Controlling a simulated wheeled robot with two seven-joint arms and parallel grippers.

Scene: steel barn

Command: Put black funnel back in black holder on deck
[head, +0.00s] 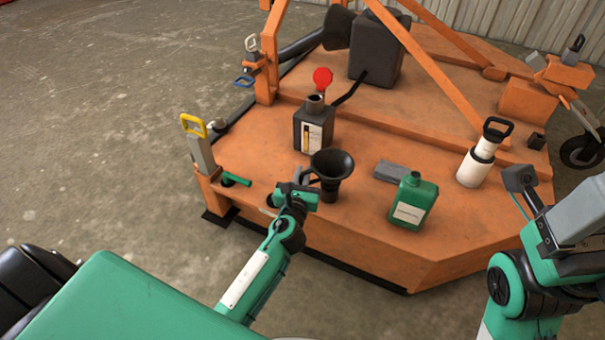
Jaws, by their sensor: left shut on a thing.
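The black funnel (332,163) is upright, its wide mouth facing up, above the front part of the orange deck (370,225). My left gripper (308,183) is shut on the funnel at its left side. I cannot tell whether the funnel's spout touches the deck. I cannot tell which is the holder. My right arm is at the right edge; its jaws are not clear.
A dark bottle (314,131) stands behind the funnel. A green jug (413,203), a grey block (389,172) and a white pump bottle (476,165) stand to its right. Orange beams rise behind. A yellow-handled post (198,147) is at the left corner.

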